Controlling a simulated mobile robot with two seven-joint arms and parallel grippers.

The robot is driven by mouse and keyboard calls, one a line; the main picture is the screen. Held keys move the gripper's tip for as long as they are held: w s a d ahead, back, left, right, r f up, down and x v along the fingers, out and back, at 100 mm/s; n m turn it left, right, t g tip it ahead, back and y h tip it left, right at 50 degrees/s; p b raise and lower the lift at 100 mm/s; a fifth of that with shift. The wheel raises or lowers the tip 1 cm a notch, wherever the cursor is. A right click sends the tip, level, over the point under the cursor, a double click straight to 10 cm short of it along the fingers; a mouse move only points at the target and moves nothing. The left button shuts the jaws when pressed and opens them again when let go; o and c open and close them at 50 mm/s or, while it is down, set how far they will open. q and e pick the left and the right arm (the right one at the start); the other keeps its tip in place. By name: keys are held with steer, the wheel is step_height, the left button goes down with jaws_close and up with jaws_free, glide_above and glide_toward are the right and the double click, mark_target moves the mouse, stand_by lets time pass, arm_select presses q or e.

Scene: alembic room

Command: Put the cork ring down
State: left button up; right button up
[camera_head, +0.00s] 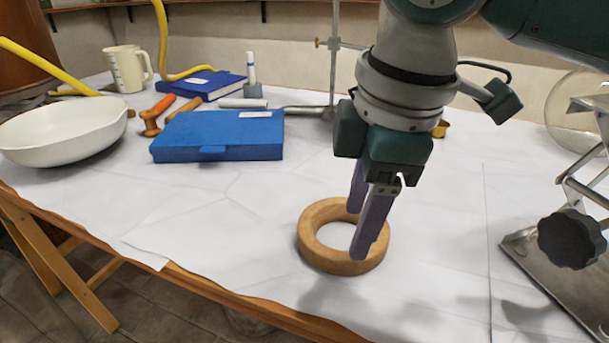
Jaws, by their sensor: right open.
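The cork ring (317,249) is a thick tan ring lying flat on the white paper that covers the table, near its front edge. My right gripper (362,232) comes down from above at the ring's right side, with its two purple fingers open. One finger is at the ring's far side and the other overlaps its right front part. The fingers hide part of the ring, and I cannot tell whether they touch it. My left gripper is not in view.
A blue case (218,138), a white bowl (62,130), a beaker jug (127,68) and a blue book (203,84) stand at the back left. A metal lab jack (545,255) with a black knob is at the right. The paper left of the ring is clear.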

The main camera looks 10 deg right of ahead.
step_height(320, 180, up, 5)
steer(key=p, duration=0.1)
steer(key=s+a+f+m+y, duration=0.35)
steer(key=s+a+f, duration=0.25)
steer(key=s, duration=0.3)
steer(key=s+d+f+m+t+h, duration=0.1)
steer(key=s+d+f+m+h, duration=0.2)
steer(key=s+d+m, duration=0.6)
steer(key=s+d+h, duration=0.1)
steer(key=d, duration=0.2)
steer(key=shift+s+d+f+t, duration=0.15)
steer(key=shift+s+f+t, duration=0.05)
steer(key=shift+s+t, duration=0.15)
steer(key=shift+m, duration=0.25)
